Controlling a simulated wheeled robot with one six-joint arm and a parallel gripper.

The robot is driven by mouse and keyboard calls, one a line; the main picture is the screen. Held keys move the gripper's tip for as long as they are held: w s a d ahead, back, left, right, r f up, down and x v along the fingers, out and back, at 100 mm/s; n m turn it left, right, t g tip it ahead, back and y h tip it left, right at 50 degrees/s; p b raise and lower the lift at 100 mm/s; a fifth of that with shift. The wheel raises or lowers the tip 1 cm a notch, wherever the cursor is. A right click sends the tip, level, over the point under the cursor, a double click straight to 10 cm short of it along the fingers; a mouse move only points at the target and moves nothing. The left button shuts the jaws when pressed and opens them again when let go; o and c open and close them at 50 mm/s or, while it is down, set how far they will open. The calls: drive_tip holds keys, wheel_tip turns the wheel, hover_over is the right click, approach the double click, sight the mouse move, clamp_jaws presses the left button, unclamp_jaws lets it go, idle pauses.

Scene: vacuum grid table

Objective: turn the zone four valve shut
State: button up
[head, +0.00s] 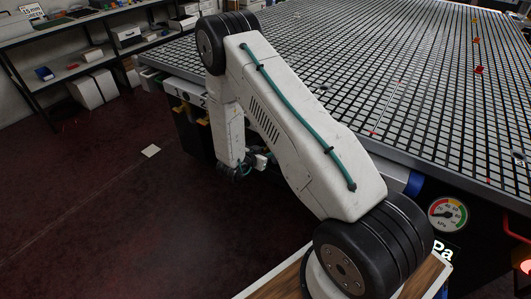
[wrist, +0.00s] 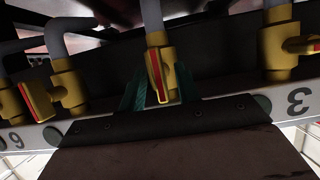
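In the wrist view, a brass valve with a red-edged lever (wrist: 157,75) hangs on a grey pipe at centre. Its lever lies roughly along the pipe, slightly tilted. The plate shows a 3 (wrist: 299,100) to the right and what looks like an upside-down 6 (wrist: 14,139) to the left. The label for the centre valve is hidden behind my gripper, but its place between them fits zone four. My gripper (wrist: 160,92) has its teal fingers on either side of the lever, with gaps showing. In the head view the fingertips and this valve are hidden.
Another brass valve (wrist: 66,86) stands close on the left, and one (wrist: 278,48) farther right. In the head view, the grid table (head: 440,90) overhangs the valve area, and a pressure gauge (head: 447,215) sits on its near side. The dark floor (head: 100,220) at left is mostly clear.

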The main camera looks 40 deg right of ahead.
drive_tip(key=shift+w+d+f, duration=0.1)
drive_tip(key=shift+w+d, duration=0.05)
drive_tip(key=shift+d, duration=0.2)
clamp_jaws()
